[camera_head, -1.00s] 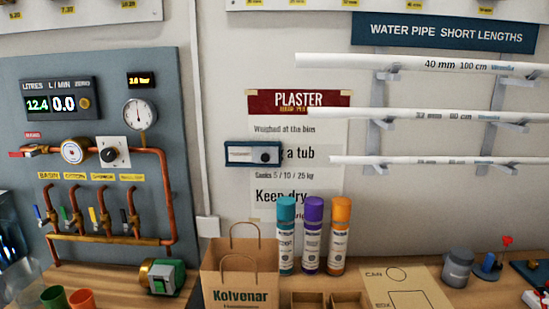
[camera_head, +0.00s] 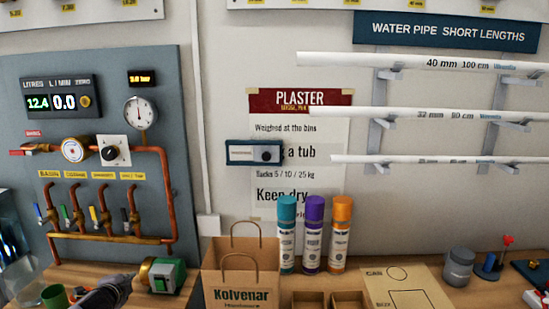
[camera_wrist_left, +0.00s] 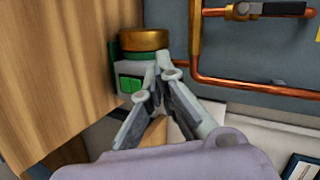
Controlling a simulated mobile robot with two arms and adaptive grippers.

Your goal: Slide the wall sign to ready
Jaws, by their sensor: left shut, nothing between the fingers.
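The wall sign (camera_head: 242,153) is a small dark-blue framed slider on the wall, over the left edge of the plaster poster. Its pale plate shows at the left with lettering too small to read, and a dark round knob (camera_head: 268,154) sits at the right. My left gripper (camera_head: 128,279) is low at the bottom left, well below and left of the sign and apart from it. In the left wrist view the gripper (camera_wrist_left: 164,62) is shut and empty, in front of the green and brass device (camera_wrist_left: 132,70). My right gripper is not in view.
The green and brass device (camera_head: 166,276) stands on the bench close to my left gripper. A paper bag (camera_head: 240,272) and coloured tubes (camera_head: 312,235) stand below the sign. Copper pipework with taps (camera_head: 110,238) is at the left.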

